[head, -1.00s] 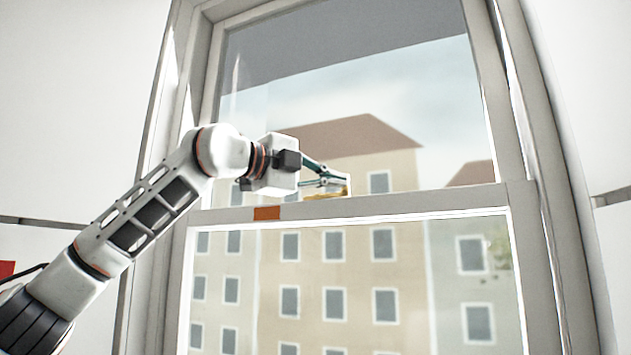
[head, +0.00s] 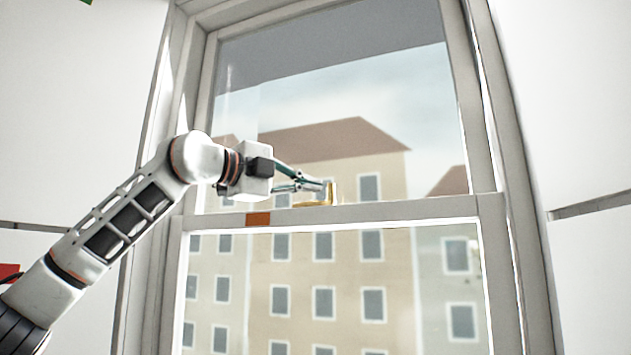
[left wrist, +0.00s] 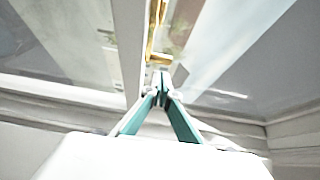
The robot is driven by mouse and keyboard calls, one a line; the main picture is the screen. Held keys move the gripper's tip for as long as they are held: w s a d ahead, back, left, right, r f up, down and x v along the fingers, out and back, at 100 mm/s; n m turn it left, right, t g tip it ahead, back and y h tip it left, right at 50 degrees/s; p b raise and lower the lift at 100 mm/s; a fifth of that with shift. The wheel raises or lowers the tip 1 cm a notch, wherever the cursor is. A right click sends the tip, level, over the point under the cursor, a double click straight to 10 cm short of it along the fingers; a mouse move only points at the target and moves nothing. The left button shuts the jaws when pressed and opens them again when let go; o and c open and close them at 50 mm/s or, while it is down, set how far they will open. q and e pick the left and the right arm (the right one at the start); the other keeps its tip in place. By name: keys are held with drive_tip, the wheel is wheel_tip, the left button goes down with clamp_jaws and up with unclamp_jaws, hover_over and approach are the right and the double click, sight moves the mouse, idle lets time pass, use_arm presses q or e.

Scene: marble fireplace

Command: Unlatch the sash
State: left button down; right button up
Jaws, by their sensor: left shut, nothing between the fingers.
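The window sash (head: 400,209) has a grey-white meeting rail across its middle. A brass latch (head: 318,203) sits on top of this rail, partly hidden by my fingers. In the left wrist view the brass latch (left wrist: 159,58) lies just beyond my fingertips. My left gripper (head: 325,187) is shut and empty, with its fingertips at the latch's upright part. Its closed tips (left wrist: 160,84) also show in the left wrist view. I cannot tell whether they touch the latch. My right gripper is not in view.
An orange block or mark (head: 258,219) is on the rail, left of the latch. The window frame (head: 505,160) rises on the right. Glass panes fill the sash above and below the rail, with buildings outside. Red material (head: 9,271) shows at the left edge.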

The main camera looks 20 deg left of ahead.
use_arm(q)
drive_tip(key=s+d+b+v, duration=0.1)
drive_tip(key=v, duration=0.8)
drive_tip(key=shift+s+d, duration=0.15)
drive_tip(key=shift+s, duration=0.15)
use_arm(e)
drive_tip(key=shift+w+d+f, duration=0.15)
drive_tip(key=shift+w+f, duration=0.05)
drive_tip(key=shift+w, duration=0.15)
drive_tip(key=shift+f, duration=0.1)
